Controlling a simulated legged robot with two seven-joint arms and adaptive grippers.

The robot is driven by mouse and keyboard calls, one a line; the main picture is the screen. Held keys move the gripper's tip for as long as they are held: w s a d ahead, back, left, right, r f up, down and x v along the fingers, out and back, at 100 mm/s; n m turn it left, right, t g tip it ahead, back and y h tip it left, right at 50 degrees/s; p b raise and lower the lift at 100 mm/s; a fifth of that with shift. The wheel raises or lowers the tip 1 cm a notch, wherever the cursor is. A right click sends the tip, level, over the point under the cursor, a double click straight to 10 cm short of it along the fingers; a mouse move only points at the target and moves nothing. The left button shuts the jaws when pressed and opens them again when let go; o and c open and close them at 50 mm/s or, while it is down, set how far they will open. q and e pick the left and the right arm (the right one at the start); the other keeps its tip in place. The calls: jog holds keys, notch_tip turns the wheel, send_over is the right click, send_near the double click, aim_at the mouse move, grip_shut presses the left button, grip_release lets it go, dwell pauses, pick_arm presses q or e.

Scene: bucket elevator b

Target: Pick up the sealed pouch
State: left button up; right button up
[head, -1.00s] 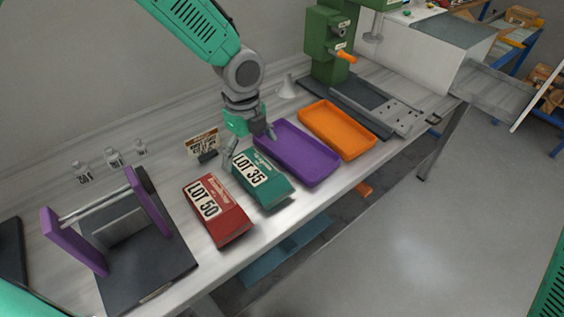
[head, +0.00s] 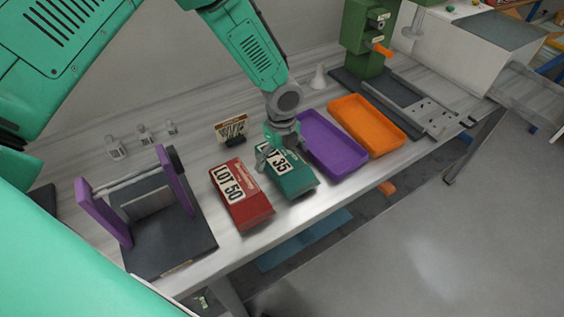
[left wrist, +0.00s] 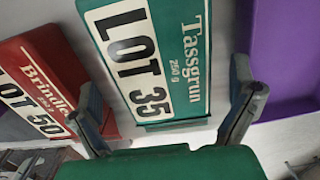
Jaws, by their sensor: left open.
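A green pouch marked LOT 35 (head: 288,176) lies on the bench, and its label side with "Tassgrun 250 g" shows in the left wrist view (left wrist: 193,75). A red pouch marked LOT 50 (head: 248,208) lies to its left; part of it shows at the left of the wrist view (left wrist: 50,62). My left gripper (head: 278,158) is over the upper end of the green pouch and hides part of its label. Its fingers (left wrist: 164,78) are spread, one towards each side of the green pouch, with nothing held. I cannot tell whether either finger touches it. My right gripper is out of view.
A purple tray (head: 345,162) stands close right of the green pouch, with an orange tray (head: 391,143) beyond. A dark-based device with purple posts (head: 175,240) is at left. The bench front edge is near.

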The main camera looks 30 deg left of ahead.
pick_arm(q)
notch_tip(320, 180, down, 2)
jog(key=shift+d+f, duration=0.1)
jog(key=shift+d, duration=0.05)
jog(key=shift+d+f, duration=0.2)
jog(key=c, duration=0.8)
jog(key=shift+a, duration=0.2)
jog(key=shift+c, duration=0.3)
jog(key=shift+w, duration=0.1)
